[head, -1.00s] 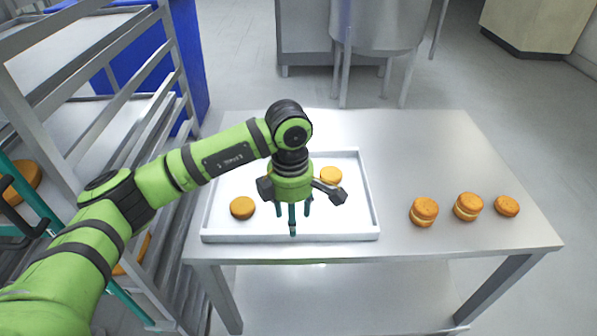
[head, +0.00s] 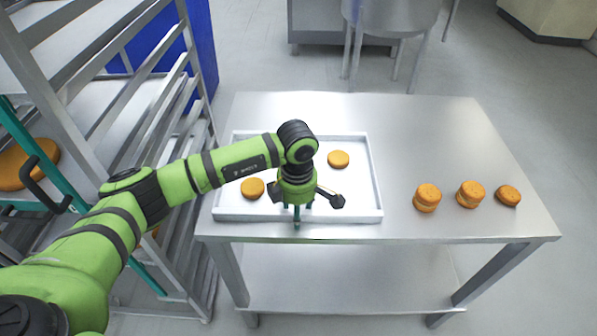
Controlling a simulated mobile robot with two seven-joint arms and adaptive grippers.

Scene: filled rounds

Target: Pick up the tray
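The white tray (head: 355,206) lies flat on the left part of the steel table. Two orange-brown rounds lie apart in it, one on the left (head: 252,188) and one toward the back (head: 338,159). My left gripper (head: 296,217) points down over the tray's front edge, near its middle. Its teal fingers reach down at the front rim; whether they touch it I cannot tell. My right gripper is out of view.
On the steel table (head: 440,150), two stacked filled rounds (head: 427,198) (head: 470,194) and a single round (head: 508,195) stand to the right. A metal rack (head: 190,140) with a large round (head: 25,163) stands at left. The table between tray and stacks is clear.

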